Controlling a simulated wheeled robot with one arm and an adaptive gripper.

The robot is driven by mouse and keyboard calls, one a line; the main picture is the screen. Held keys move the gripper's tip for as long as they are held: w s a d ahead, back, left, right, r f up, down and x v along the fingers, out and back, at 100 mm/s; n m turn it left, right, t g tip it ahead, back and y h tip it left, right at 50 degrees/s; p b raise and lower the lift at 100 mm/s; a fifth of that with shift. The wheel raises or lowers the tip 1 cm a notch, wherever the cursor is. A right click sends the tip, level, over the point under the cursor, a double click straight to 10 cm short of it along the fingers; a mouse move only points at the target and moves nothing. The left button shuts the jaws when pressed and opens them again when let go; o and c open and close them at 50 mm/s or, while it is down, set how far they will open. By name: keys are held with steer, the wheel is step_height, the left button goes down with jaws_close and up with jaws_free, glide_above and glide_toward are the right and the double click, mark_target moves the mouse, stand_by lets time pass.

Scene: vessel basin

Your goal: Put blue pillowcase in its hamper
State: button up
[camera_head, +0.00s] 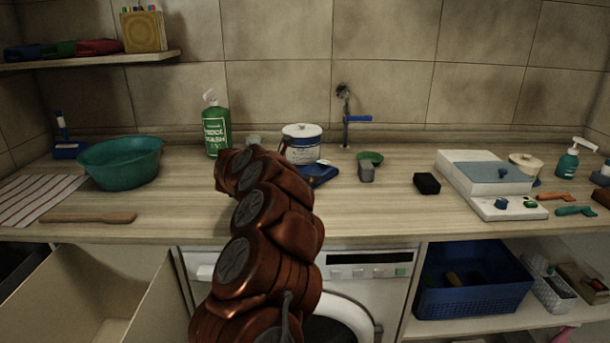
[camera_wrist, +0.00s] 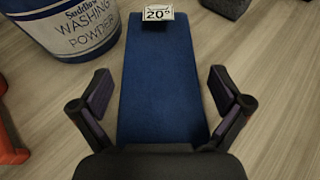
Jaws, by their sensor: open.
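A flat, dark blue rectangular thing (camera_head: 318,174), which looks like the blue pillowcase, lies on the counter beside the white and blue tub. In the wrist view the blue pillowcase (camera_wrist: 160,115) runs lengthwise between my fingers, with a small white "20°" tag at its far end. My gripper (camera_wrist: 160,78) is open, one finger on each side of it, with gaps showing. In the head view my arm hides the gripper and part of the cloth. I cannot tell which container is its hamper; a blue basket (camera_head: 470,301) sits on the lower right shelf.
The washing powder tub (camera_wrist: 75,25) stands close at the far left of my gripper. A green bottle (camera_head: 216,130), teal basin (camera_head: 120,165), faucet (camera_head: 345,120) and black block (camera_head: 427,183) stand on the counter (camera_head: 380,215). An open beige bin (camera_head: 85,285) is below left.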

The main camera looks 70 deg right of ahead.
steer(key=b+v, duration=0.1)
steer(key=v, duration=1)
steer(key=shift+w+a+b, duration=0.15)
steer(key=shift+a+b, duration=0.1)
steer(key=shift+b, duration=0.1)
